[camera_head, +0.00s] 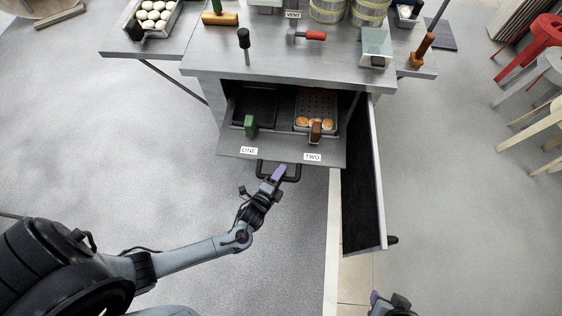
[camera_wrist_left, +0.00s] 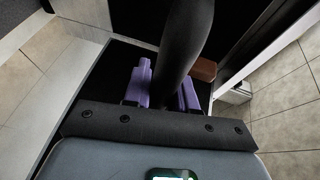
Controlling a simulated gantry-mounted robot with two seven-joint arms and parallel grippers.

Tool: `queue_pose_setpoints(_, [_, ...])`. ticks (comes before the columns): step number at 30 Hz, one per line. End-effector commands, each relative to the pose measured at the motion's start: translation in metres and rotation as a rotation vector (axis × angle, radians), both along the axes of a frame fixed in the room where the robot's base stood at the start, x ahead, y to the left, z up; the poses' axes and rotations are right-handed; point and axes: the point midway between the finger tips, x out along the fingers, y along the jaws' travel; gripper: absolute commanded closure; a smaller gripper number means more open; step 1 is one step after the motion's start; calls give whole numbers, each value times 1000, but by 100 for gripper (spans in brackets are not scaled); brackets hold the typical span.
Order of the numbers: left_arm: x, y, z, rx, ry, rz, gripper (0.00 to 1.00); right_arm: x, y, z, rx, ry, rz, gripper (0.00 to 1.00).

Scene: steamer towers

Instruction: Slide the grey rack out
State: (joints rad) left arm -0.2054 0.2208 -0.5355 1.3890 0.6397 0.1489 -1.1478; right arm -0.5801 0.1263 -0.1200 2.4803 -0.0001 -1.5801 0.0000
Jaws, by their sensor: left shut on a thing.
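The grey rack (camera_head: 280,150) with labels ONE and TWO juts out of the cabinet under the counter. It bears a dark tray (camera_head: 256,108) with a green handle (camera_head: 250,125) and a tray (camera_head: 315,104) with a brown handle (camera_head: 315,132) and several browned buns. A black bar handle (camera_head: 263,176) is on the rack's front. My left gripper (camera_head: 278,173) is shut on this handle. In the left wrist view its purple fingers (camera_wrist_left: 163,88) sit on both sides of the dark bar (camera_wrist_left: 186,40). My right gripper (camera_head: 390,304) is only partly visible at the bottom edge.
The cabinet door (camera_head: 363,180) stands open to the right of the rack. The counter (camera_head: 285,65) above bears a red-handled lever (camera_head: 316,36), steamer baskets (camera_head: 345,12) and several tools. The floor (camera_head: 170,150) in front and left is clear. Stools (camera_head: 535,70) stand far right.

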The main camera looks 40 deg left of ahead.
Motion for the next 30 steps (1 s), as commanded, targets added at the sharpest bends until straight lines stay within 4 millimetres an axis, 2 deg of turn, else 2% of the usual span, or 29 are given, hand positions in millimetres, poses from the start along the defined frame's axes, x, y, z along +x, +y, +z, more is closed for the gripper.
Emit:
queue_pose_setpoints(11, [-1, -1, 1, -1, -3, -1, 100, 0, 1, 0, 5, 1, -4, 57])
queue_pose_setpoints(12, [-1, -1, 1, -1, -3, -1, 68, 0, 1, 0, 7, 1, -4, 57])
queue_pose_setpoints(15, [-1, -1, 1, -1, -2, -1, 54, 0, 2, 0, 8, 1, -6, 57])
queue_pose_setpoints(25, [-3, -1, 1, 0, 0, -1, 54, 0, 2, 1, 9, 1, -6, 57])
queue_pose_setpoints(30, [-17, -3, 4, -1, 2, -1, 54, 0, 2, 7, 9, 1, -6, 57])
